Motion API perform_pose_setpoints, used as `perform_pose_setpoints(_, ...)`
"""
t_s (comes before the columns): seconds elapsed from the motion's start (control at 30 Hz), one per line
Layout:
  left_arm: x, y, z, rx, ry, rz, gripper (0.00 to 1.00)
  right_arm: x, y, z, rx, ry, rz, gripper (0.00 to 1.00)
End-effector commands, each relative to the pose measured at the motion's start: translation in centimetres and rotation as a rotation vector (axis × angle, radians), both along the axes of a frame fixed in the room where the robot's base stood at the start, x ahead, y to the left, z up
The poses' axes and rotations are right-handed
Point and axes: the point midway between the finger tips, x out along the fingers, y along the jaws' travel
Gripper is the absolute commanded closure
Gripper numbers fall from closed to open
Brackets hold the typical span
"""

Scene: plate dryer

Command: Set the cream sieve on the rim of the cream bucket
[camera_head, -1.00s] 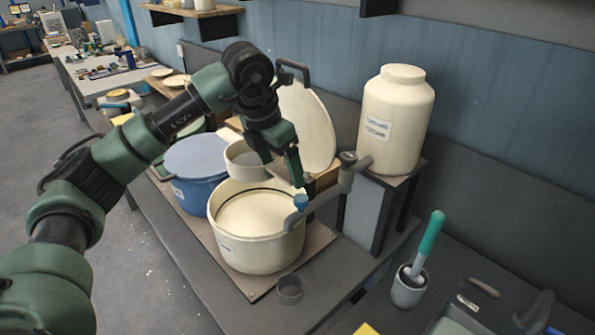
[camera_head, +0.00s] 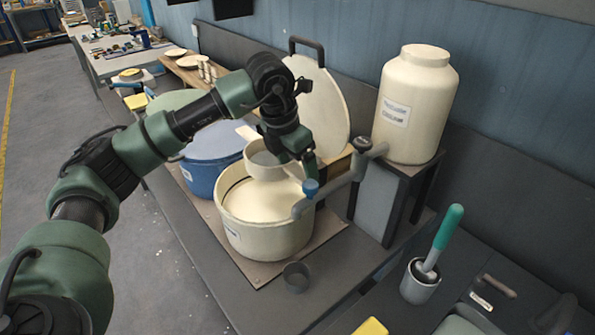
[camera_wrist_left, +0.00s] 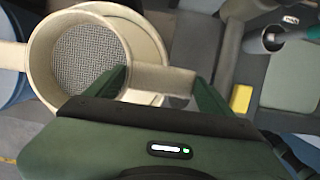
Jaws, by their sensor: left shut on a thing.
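The cream sieve (camera_head: 262,172), a round ring with a grey mesh floor, is held upright over the back part of the cream bucket (camera_head: 262,240). In the left wrist view the sieve's mesh (camera_wrist_left: 90,55) shows at upper left, with part of the bucket's rim (camera_wrist_left: 150,30) behind it. My left gripper (camera_head: 308,168) is shut on the sieve's handle, which passes between the fingers (camera_wrist_left: 160,80) in the left wrist view. I cannot tell whether the sieve touches the bucket's rim. My right gripper is not in view.
A cream jar (camera_head: 415,105) stands on a raised stand. A blue tub (camera_head: 205,175) is at left. A raised cream lid (camera_head: 320,105) is behind. A small grey cup (camera_head: 296,277) stands in front.

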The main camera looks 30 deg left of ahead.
Motion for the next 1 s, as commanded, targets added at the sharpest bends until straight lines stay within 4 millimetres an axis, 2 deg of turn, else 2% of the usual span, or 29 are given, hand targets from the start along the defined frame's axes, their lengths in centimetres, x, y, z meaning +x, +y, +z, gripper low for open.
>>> perform_pose_setpoints(0.37,0.0,0.0,-1.5,0.001,-0.001,-0.001,0.58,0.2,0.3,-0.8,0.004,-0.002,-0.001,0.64)
perform_pose_setpoints(0.77,-0.1,0.0,-4.6,0.001,0.0,-0.001,0.58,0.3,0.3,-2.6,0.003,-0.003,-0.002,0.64)
perform_pose_setpoints(1.0,0.0,0.0,-6.7,0.001,-0.001,-0.001,0.58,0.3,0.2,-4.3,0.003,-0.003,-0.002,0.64)
